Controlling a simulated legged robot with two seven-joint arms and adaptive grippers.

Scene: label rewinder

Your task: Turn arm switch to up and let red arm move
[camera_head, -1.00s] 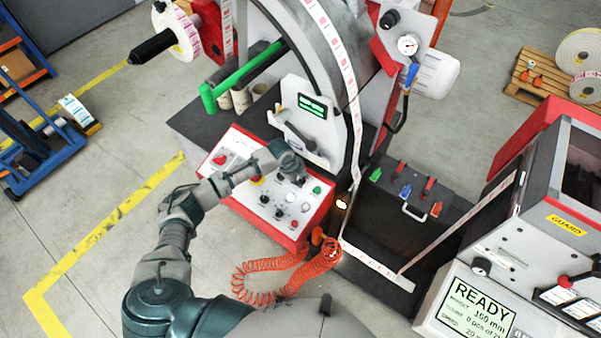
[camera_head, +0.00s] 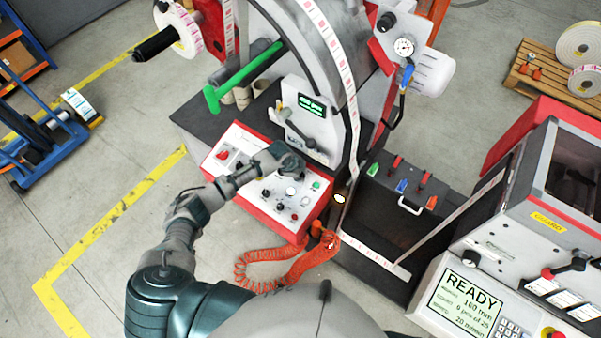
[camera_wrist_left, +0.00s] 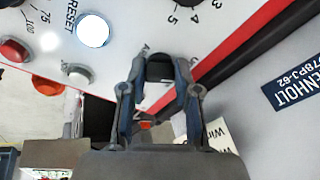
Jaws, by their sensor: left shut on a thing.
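The white, red-edged control panel (camera_head: 222,178) carries several knobs, buttons and lamps. My left gripper (camera_head: 290,164) is over its upper right part, and the gripper hides what it holds in the head view. In the left wrist view my left gripper (camera_wrist_left: 160,68) is shut on a small black switch knob (camera_wrist_left: 160,70), with printed marks beside it. Its exact setting and label are too covered to read. A red arm-like part (camera_head: 381,55) sits on the rewinder near the gauge; I cannot tell if it is the red arm. My right gripper is not in view.
The wrist view shows a lit white RESET button (camera_wrist_left: 93,30) and a red button (camera_wrist_left: 14,50) near the gripper. A dark lever (camera_head: 300,134) stands just behind the panel. A coiled orange hose (camera_head: 285,268) hangs in front.

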